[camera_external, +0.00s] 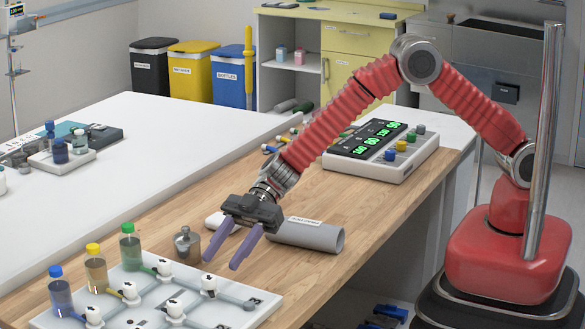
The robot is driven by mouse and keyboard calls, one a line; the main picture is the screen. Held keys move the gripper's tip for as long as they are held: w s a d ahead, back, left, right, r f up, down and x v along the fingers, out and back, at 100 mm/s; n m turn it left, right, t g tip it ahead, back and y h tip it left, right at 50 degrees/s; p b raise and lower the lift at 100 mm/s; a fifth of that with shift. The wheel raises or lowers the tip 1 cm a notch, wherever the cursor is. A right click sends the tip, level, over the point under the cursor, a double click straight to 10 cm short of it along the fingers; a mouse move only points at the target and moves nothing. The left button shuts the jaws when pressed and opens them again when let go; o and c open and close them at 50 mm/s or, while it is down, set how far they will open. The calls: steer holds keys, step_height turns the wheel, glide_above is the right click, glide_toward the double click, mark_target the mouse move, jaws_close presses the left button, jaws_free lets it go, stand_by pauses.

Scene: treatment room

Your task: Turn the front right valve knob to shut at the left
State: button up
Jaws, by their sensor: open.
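A white valve board (147,274) lies at the near left of the wooden worktop. It bears several white valve knobs with dark arrow marks, joined by grey pipes. One knob (209,284) stands at the board's right side, and another knob (176,309) is nearer the camera. I cannot tell from this view which one counts as front right, or its exact setting. My gripper (222,264) points down, open and empty, with its two purple-grey fingers apart. It appears above and just beyond the right-side knob, not visibly touching it. The board's nearest part is cut off by the picture edge.
Bottles with blue (60,290), yellow (96,267) and green caps (130,246) stand along the board's left side. A small metal weight (187,243) and a grey tube (310,236) lie close to my gripper. A display box (383,150) stands farther back.

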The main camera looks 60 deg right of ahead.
mark_target(208, 277)
steer(key=x, duration=0.7)
steer(key=shift+a, duration=0.15)
steer(key=shift+c, duration=0.5)
steer(key=c, duration=0.9)
steer(key=shift+c, duration=0.2)
steer(key=shift+m+t, duration=1.3)
steer(key=shift+t, duration=0.2)
steer(key=shift+m+t, duration=0.4)
steer(key=shift+t, duration=0.1)
steer(key=shift+r+m+t+h, duration=0.1)
steer(key=shift+m+t+h, duration=0.7)
steer(key=shift+m+t, duration=0.65)
